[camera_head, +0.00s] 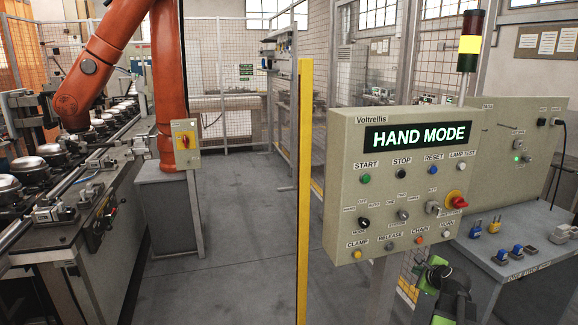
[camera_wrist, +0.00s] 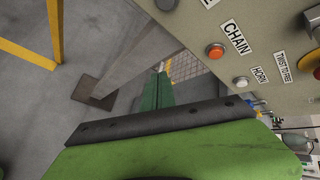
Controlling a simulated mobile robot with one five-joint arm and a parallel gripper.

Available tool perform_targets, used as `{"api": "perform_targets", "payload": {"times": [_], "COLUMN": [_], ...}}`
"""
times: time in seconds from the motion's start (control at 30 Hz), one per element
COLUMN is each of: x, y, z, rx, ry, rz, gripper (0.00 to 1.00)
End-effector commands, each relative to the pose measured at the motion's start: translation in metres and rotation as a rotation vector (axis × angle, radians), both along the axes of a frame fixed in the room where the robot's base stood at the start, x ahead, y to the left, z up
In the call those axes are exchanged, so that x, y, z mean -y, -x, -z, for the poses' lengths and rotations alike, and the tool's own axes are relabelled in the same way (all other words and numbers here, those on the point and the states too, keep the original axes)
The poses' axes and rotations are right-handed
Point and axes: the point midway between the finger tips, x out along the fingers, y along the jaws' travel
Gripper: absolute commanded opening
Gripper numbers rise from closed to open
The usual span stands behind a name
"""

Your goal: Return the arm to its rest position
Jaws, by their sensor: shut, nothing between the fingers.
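My gripper (camera_wrist: 161,77) is shut and empty in the wrist view, its two dark green fingers side by side. A black bar and a green body fill the bottom of that view. In the head view, part of my green and black arm shows at the lower right, in front of the control panel (camera_head: 345,193). The panel also shows in the wrist view (camera_wrist: 205,35), tilted, above and to the right of the fingers. The fingers look apart from its buttons. The panel's display (camera_head: 417,136) reads HAND MODE.
A yellow post (camera_head: 304,190) stands left of the panel. A grey bench (camera_head: 520,262) with padlocks is at the right. An orange robot arm (camera_head: 172,80) stands by a conveyor (camera_head: 75,240) with several compressors at the left. The grey floor (camera_head: 235,220) between is clear.

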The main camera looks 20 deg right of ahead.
Motion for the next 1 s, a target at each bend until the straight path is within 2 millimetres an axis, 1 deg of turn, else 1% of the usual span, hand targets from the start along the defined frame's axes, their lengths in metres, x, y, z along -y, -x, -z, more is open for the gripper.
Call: {"api": "perform_targets", "payload": {"times": [0.03,0.07,0.1,0.17,0.2,0.23,0.27,0.3,0.33,0.37,0.4,0.47,0.5,0.6,0.67,0.7,0.8,1.0], "x": [-0.041,-0.066,-0.101,-0.153,-0.188,-0.215,-0.241,-0.276,-0.302,-0.328,-0.36,-0.401,-0.423,-0.459,-0.471,-0.474,-0.477,-0.476], "y": [-0.017,-0.026,-0.035,-0.044,-0.047,-0.048,-0.046,-0.043,-0.038,-0.032,-0.022,-0.004,0.008,0.033,0.042,0.047,0.051,0.05], "z": [0.0,0.003,0.008,0.015,0.019,0.022,0.025,0.029,0.031,0.032,0.033,0.034,0.033,0.031,0.03,0.03,0.03,0.031], "rx": [-0.067,-0.112,-0.174,-0.264,-0.322,-0.365,-0.407,-0.462,-0.502,-0.54,-0.588,-0.651,-0.686,-0.747,-0.767,-0.776,-0.786,-0.785], "ry": [0.052,0.09,0.147,0.235,0.297,0.346,0.396,0.463,0.516,0.569,0.638,0.737,0.791,0.889,0.922,0.935,0.949,0.949], "rz": [-0.122,-0.206,-0.323,-0.509,-0.639,-0.741,-0.845,-0.989,-1.102,-1.219,-1.373,-1.596,-1.727,-1.976,-2.07,-2.11,-2.152,-2.15], "gripper": [0.0,0.0,0.0,0.0,0.0,0.0,0.0,0.0,0.0,0.0,0.0,0.0,0.0,0.0,0.0,0.0,0.0,0.0]}}
